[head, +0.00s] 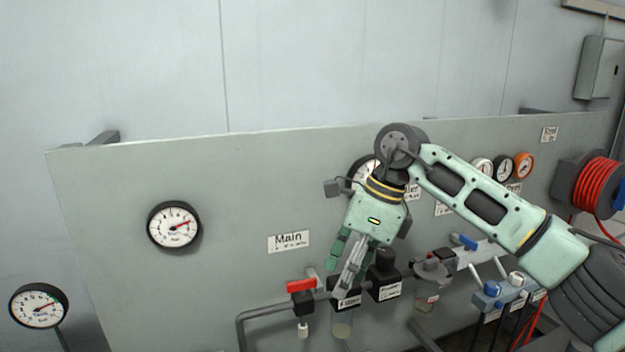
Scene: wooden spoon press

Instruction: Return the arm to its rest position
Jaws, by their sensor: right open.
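My right arm comes in from the right side of the head view and bends downward at the wrist. Its mint-green right gripper (342,274) points down in front of the grey panel (115,210). The fingers are apart with nothing seen between them. They overlap the picture area just above the black filter unit (346,298); I cannot tell whether they touch it. A red-handled valve (302,286) is just left of the fingertips. The wrist partly hides a gauge (362,168) behind it. My left gripper is not in view.
A round gauge (174,227) and a "Main" label (289,241) are on the panel's left. Another gauge (39,306) stands at lower left. Blue-handled valves (465,242) and a red hose reel (598,186) are at right. Space left of the gripper and above the panel looks clear.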

